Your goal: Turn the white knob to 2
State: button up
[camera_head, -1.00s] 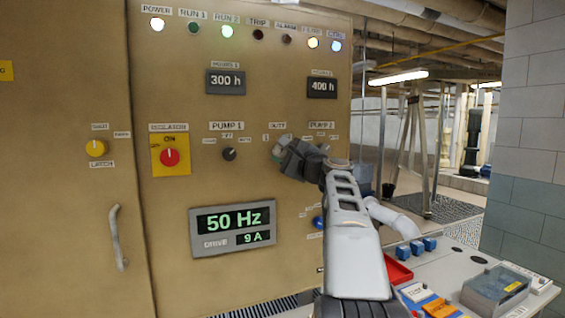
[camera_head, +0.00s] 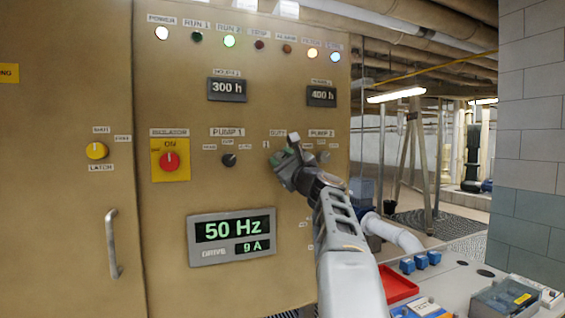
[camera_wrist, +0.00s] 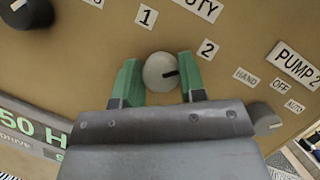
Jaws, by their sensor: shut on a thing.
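The white knob (camera_wrist: 160,72) is round, with a short black pointer mark, on the tan panel under the DUTY label (camera_wrist: 200,8). In the wrist view its mark points right and slightly up, roughly toward the "2" label (camera_wrist: 208,48); the "1" label (camera_wrist: 146,16) is above the knob. My gripper (camera_wrist: 159,78) has its green-padded fingers on both sides of the knob and is shut on it. In the head view my gripper (camera_head: 281,160) is at the panel, tilted, and hides the knob.
A black knob (camera_head: 229,160) under PUMP 1 is to the left. A grey knob (camera_wrist: 268,124) under PUMP 2 is close on the right. The drive display (camera_head: 232,238) is below left. A bench with a red tray (camera_head: 397,285) stands at lower right.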

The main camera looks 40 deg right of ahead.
jog(key=shift+r, duration=0.1)
jog(key=o, duration=0.9)
jog(key=b+v, duration=0.5)
jog(key=v, duration=0.9)
jog(key=shift+w, duration=0.1)
